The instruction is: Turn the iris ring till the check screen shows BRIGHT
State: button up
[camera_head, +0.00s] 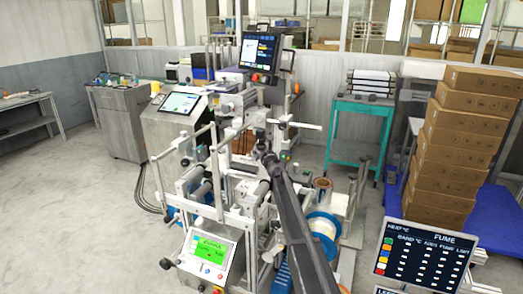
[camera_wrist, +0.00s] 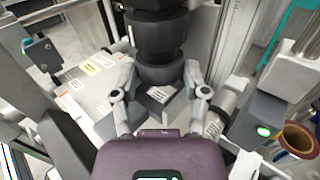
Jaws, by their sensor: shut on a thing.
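A black cylindrical lens body with stacked rings (camera_wrist: 157,40) stands in the top middle of the wrist view. My gripper (camera_wrist: 160,76) has its two grey fingers on either side of the lowest dark ring (camera_wrist: 160,68), which I take to be the iris ring, and is shut on it. No mark on the ring is readable. In the head view my dark arm reaches up to the machine in the middle, and the ring is too small to make out there. Screens show at the top of the machine (camera_head: 259,51), at left (camera_head: 181,103) and low in front (camera_head: 208,249); no word BRIGHT is legible.
Machine frame posts and rollers (camera_head: 190,180) crowd around my arm. A cylinder (camera_wrist: 220,108) and a grey box with a green light (camera_wrist: 262,130) lie right of my gripper. Stacked cartons (camera_head: 460,140) stand at right. The floor at left (camera_head: 80,220) is clear.

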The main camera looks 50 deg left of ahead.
jog(key=shift+w+n+g, duration=0.1)
jog(key=shift+n+g, duration=0.5)
jog(key=shift+g, duration=0.3)
jog(key=o, duration=1.1)
jog(key=shift+o, duration=0.2)
jog(key=shift+d, duration=0.1)
jog(key=v, duration=1.2)
jog(key=shift+f, duration=0.25)
